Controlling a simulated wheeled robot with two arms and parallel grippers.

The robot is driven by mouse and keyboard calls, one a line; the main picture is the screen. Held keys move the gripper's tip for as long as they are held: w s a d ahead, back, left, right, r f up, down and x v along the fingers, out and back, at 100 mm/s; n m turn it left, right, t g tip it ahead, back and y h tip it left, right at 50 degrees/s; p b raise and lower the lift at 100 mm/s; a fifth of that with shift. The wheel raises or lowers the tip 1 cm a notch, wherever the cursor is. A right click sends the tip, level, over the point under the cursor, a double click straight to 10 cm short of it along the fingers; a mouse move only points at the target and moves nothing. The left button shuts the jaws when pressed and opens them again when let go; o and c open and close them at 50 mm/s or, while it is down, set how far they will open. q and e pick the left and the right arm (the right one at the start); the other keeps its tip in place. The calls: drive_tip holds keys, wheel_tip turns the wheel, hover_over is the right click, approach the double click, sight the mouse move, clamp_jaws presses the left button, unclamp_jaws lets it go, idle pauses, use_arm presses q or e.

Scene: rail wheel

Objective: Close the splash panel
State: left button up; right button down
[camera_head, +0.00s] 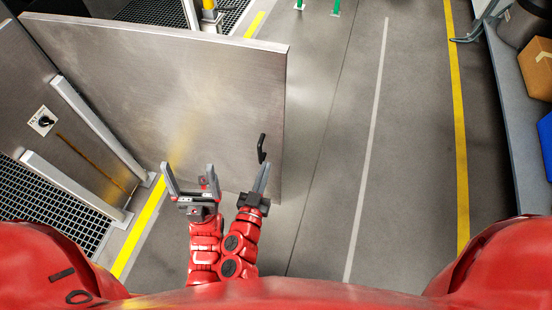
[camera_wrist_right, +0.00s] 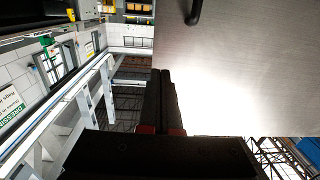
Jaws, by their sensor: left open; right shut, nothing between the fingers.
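The splash panel (camera_head: 170,85) is a large brushed-metal sheet. In the head view it stands swung out from the left across the yellow floor line, so it is open. Its black handle (camera_head: 262,148) is near the free right edge. My right gripper (camera_head: 263,168) is shut and empty, with its tips just below the handle; contact cannot be told. In the right wrist view the shut fingers (camera_wrist_right: 161,75) point along the panel (camera_wrist_right: 240,70), with the handle (camera_wrist_right: 194,12) beyond them at the top. My left gripper (camera_head: 188,167) is open and empty in front of the panel's lower part.
Metal posts (camera_head: 95,120) and a panel with a black rotary switch (camera_head: 43,121) stand at the left, beside floor grating (camera_head: 45,205). A bench (camera_head: 508,110) with a cardboard box (camera_head: 538,68) runs along the right. The floor (camera_head: 335,150) right of the panel is clear.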

sight(280, 127)
drive_tip(key=x, duration=1.2)
drive_tip(key=shift+w+d+p, duration=0.25)
drive_tip(key=shift+w+p, duration=0.05)
